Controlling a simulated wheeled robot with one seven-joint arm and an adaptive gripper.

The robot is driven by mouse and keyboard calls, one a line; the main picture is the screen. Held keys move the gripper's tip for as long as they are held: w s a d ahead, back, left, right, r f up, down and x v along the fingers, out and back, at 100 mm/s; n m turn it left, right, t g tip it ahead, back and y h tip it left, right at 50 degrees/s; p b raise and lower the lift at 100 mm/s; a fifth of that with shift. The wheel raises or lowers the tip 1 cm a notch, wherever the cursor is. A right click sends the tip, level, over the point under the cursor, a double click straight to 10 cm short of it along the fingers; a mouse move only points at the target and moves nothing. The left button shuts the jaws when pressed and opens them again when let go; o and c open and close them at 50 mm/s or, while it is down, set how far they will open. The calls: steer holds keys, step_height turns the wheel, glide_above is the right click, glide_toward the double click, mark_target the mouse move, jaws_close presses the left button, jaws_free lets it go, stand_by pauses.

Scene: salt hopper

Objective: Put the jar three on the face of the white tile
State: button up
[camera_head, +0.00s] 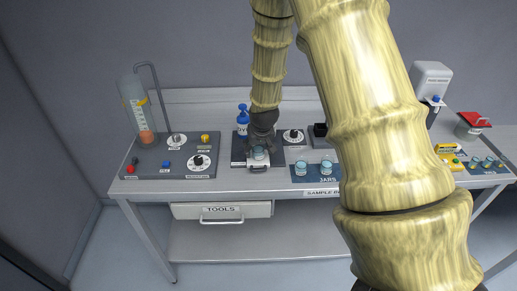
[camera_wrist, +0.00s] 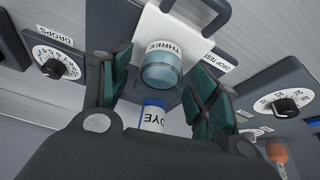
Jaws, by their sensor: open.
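Jar three (camera_wrist: 162,68) is a small teal jar with a label reading THREE. It appears to stand on the white tile (camera_wrist: 188,28), near the tile's edge; its exact contact is hard to tell. In the head view the jar (camera_head: 258,153) and tile (camera_head: 251,164) are at the front of the middle dark panel. My gripper (camera_wrist: 160,88) is open, with one green-padded finger on each side of the jar and visible gaps between. My gripper (camera_head: 262,138) hides part of the jar from above in the head view.
A blue-and-white dye bottle (camera_head: 242,118) stands just behind my gripper; its label also shows in the wrist view (camera_wrist: 153,117). A drops dial (camera_head: 293,136) is at the right. Two other jars (camera_head: 314,169) stand on the blue jars mat (camera_head: 300,179). My arm hides part of the bench.

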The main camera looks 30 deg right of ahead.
steer(key=b+v, duration=0.2)
steer(key=v, duration=1)
steer(key=shift+b, duration=0.4)
steer(key=shift+f, duration=0.1)
steer(key=shift+c, duration=0.2)
stand_by(0.6)
